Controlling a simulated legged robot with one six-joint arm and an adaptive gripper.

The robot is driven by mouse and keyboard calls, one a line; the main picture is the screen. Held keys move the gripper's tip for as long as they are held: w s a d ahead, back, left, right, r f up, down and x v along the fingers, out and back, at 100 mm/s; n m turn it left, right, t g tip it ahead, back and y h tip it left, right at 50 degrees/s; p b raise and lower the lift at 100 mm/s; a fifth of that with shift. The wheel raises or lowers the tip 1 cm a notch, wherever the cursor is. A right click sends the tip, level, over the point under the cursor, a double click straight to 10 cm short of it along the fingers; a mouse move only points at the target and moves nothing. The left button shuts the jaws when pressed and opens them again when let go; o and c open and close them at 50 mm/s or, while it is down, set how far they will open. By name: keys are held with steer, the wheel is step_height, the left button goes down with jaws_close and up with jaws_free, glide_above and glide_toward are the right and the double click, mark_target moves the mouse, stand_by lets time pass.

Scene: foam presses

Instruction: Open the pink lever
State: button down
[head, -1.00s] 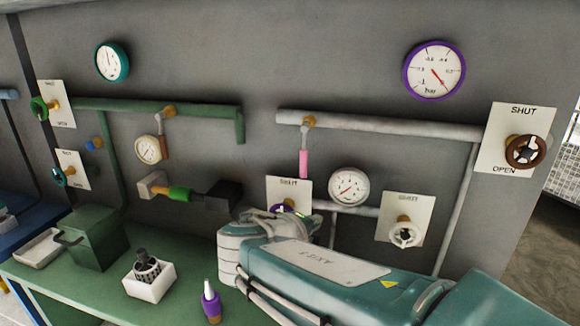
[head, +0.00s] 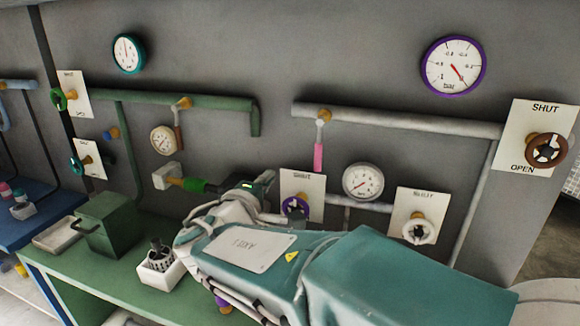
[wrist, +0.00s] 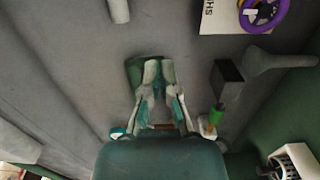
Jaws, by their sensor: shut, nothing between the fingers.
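The pink lever (head: 318,157) is in the head view. Its pink grip hangs straight down on a pale stem from a brass joint (head: 324,114) on the grey pipe. I cannot make it out in the wrist view. My gripper (wrist: 158,70) is in the wrist view, its fingertips together and empty, with grey wall behind it. In the head view my arm reaches in from the lower right and its end is low, left of the pink lever and apart from it. The fingers are hard to make out there.
A green-handled lever (head: 193,184) is left, near my arm's end. A green box (head: 107,223) and white holder (head: 160,270) stand on the bench.

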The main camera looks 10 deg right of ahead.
mark_target(318, 149)
steer(key=w+d, duration=0.7)
steer(key=d, duration=0.1)
steer(key=shift+d, duration=0.3)
steer(key=shift+w, duration=0.1)
steer(key=shift+f, duration=0.1)
